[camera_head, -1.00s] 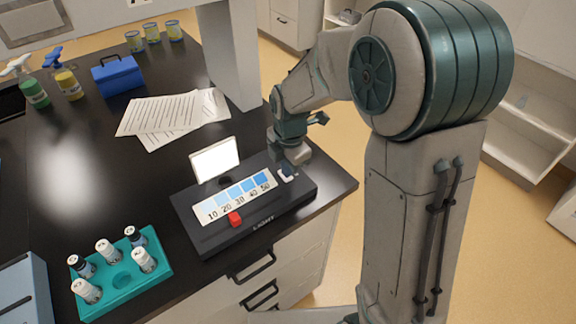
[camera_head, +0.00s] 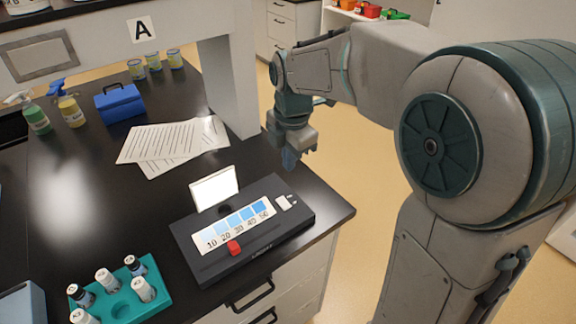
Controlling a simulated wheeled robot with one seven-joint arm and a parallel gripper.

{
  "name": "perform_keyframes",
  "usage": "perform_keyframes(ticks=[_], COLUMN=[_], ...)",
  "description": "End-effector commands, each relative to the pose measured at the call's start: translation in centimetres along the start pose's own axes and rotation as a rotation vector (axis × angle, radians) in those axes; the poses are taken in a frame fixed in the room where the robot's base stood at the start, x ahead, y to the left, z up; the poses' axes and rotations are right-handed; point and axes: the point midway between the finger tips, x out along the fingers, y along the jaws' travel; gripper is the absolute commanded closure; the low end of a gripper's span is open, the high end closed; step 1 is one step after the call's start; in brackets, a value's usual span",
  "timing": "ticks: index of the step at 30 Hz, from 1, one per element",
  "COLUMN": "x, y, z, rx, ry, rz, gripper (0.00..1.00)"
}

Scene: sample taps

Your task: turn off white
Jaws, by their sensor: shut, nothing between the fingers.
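A black device (camera_head: 214,269) labelled LIGHT sits near the counter's front edge. It has a strip of blue shades (camera_head: 237,224) numbered 10 to 50, a red slider (camera_head: 234,247) at the low end, a white switch (camera_head: 285,202) at its right end and a small upright white panel (camera_head: 214,188) behind. The white panel looks bright.
A teal rack (camera_head: 157,299) with several small bottles stands at the front left. A grey post (camera_head: 230,85) rises beside my arm.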

Motion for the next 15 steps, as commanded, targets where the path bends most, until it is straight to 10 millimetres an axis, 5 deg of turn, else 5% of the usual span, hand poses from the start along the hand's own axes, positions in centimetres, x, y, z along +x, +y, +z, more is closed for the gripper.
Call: perform_keyframes(ticks=[15], x=[0.8], y=[0.51], z=[0.01], rx=[0.0], ry=[-0.001], rz=[0.016], gripper=[1.0])
